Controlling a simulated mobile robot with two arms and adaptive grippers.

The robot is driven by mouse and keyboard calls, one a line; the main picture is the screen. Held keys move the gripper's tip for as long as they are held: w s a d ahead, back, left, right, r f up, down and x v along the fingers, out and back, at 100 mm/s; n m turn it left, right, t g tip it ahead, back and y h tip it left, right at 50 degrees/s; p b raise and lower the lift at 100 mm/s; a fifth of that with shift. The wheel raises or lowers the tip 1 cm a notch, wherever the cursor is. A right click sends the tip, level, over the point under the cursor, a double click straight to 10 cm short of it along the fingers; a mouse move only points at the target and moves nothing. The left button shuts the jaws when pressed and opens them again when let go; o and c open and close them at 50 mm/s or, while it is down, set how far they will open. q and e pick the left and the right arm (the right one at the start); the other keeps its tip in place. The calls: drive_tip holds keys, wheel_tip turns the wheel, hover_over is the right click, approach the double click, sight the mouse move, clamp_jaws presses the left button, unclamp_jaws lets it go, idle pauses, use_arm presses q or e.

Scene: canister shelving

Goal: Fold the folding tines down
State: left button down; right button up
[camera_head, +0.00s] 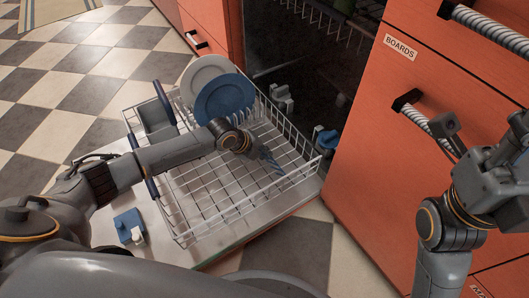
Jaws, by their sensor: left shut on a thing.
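The folding tines (271,163) show as a small blue row standing in the right part of the pulled-out dishwasher rack (215,195). My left arm reaches across the rack from the left. My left gripper (258,150) is shut on the folding tines; its wrist hides most of the fingers and part of the tines. My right gripper (482,127) is raised at the right, in front of the orange cabinet, with its fingers apart and nothing between them.
A white plate (204,71) and a blue plate (225,98) stand upright at the rack's back. A grey bin (155,118) sits at its left. The rack rests over the open dishwasher door (262,222). Orange drawers (375,165) with ribbed handles close off the right side.

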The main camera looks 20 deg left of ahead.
use_arm(q)
drive_tip(key=c, duration=1.5)
unclamp_jaws()
drive_tip(key=shift+s, duration=0.1)
drive_tip(key=v, duration=1.2)
drive_tip(key=shift+c, duration=0.3)
